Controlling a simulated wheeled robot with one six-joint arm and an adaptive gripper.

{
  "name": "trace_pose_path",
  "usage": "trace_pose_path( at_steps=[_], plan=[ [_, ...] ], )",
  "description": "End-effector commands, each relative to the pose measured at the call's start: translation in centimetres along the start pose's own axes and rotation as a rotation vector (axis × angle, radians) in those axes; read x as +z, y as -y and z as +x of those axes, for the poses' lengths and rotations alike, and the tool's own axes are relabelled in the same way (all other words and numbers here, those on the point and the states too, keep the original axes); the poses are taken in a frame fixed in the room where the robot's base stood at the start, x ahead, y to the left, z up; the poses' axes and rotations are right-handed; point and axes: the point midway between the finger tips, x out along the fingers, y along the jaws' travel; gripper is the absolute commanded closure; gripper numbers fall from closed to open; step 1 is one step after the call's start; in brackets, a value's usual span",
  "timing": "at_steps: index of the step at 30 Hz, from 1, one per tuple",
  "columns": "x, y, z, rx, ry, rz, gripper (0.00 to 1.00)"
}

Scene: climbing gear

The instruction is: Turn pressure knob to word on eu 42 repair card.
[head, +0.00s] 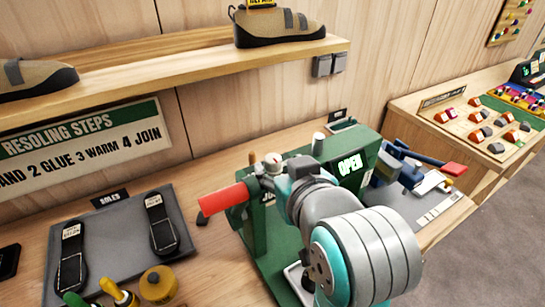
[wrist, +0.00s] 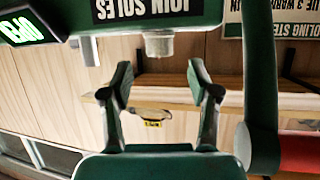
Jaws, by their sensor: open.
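A green sole press (head: 255,235) stands on the bench, with an OPEN display (head: 350,164) and a red-gripped lever (head: 228,197). A pale grey round knob (wrist: 159,45) shows by the JOIN SOLES label in the upside-down wrist view. My gripper (wrist: 161,82) is open and empty, its two fingers spread with the knob just past their tips, not touching. In the head view my arm covers much of the press. The yellow repair card (head: 262,3) is on a shoe (head: 285,27) on the shelf, cut by the top edge; its word and size cannot be read.
A wooden shelf (head: 160,65) runs behind the press. A dark tray (head: 112,240) with two soles lies left, with glue bottles in front. A blue clamp-like tool with a red handle (head: 453,169) stands right of the press. A second bench (head: 430,105) is at the far right.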

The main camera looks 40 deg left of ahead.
Motion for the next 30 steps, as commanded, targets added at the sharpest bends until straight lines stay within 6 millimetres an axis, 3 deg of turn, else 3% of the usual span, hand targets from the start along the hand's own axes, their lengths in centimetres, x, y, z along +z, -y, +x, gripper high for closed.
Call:
trace_pose_path(
  at_steps=[3,9,23,30],
  plan=[
    [0.1,0.0,2.2,-0.002,0.003,0.001,0.39],
    [0.0,0.0,4.7,0.0,0.001,0.0,0.39],
    [0.0,0.0,5.8,0.0,-0.001,0.0,0.39],
    [0.0,0.0,5.8,0.0,-0.001,0.0,0.99]
  ],
)
